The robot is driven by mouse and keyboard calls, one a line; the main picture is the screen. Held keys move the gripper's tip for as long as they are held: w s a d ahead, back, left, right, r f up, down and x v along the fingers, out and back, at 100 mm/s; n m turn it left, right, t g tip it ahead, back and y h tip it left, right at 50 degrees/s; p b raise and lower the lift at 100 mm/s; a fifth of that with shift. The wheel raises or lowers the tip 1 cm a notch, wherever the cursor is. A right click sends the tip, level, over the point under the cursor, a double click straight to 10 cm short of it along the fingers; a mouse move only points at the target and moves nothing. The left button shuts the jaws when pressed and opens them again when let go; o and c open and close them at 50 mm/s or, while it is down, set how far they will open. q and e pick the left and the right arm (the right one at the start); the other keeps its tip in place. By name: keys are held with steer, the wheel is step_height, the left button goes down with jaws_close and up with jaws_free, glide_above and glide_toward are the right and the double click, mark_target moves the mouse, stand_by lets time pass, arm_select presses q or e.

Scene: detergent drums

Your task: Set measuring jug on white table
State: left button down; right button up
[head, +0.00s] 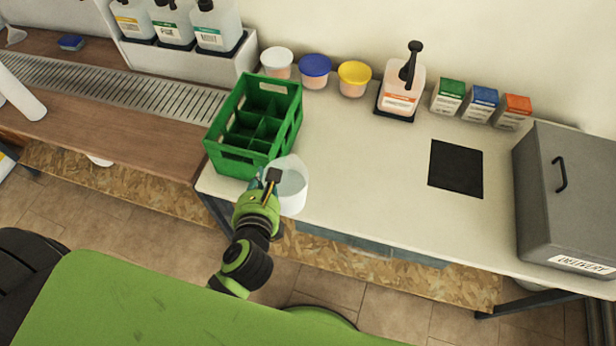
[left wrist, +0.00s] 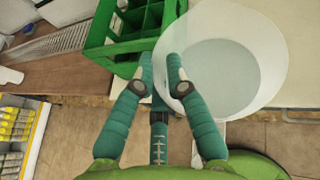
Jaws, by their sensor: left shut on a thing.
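The measuring jug (head: 293,190) is a translucent white round vessel, seen from above at the front left edge of the white table (head: 375,180). My left gripper (head: 270,183) is shut on the jug at its left side, next to the green crate. In the left wrist view the jug (left wrist: 232,75) shows large on the right, with the two teal fingers (left wrist: 160,78) at its near left side. The exact grip point is partly hidden. I cannot tell whether the jug's base touches the table. My right gripper is not in view.
The green divided crate (head: 240,163) stands just behind and left of the jug. Tubs (head: 314,70), a pump bottle (head: 402,92) and small boxes (head: 480,102) line the back. A black mat (head: 456,168) and grey delivery box (head: 565,195) are at right. The middle is clear.

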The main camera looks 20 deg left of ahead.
mark_target(277, 167)
arm_select(q)
steer(key=w+f, duration=0.1)
steer(key=w, duration=0.1)
steer(key=w+f, duration=0.1)
steer(key=w, duration=0.1)
steer(key=w+f, duration=0.1)
steer(key=w, duration=0.1)
steer(key=shift+d+f, duration=0.3)
steer(key=shift+d, duration=0.05)
steer(key=w+d+f+b, duration=0.1)
steer(key=w+f, duration=0.4)
steer(key=f, duration=0.2)
steer(key=shift+b, duration=0.3)
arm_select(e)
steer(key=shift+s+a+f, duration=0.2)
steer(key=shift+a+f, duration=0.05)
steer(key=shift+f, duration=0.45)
arm_select(q)
steer(key=shift+w+d+f, duration=0.1)
steer(key=shift+f, duration=0.05)
steer(key=shift+f, duration=0.1)
steer(key=c, duration=1.3)
jaws_free()
steer(key=shift+f, duration=0.1)
steer(key=shift+o, duration=0.2)
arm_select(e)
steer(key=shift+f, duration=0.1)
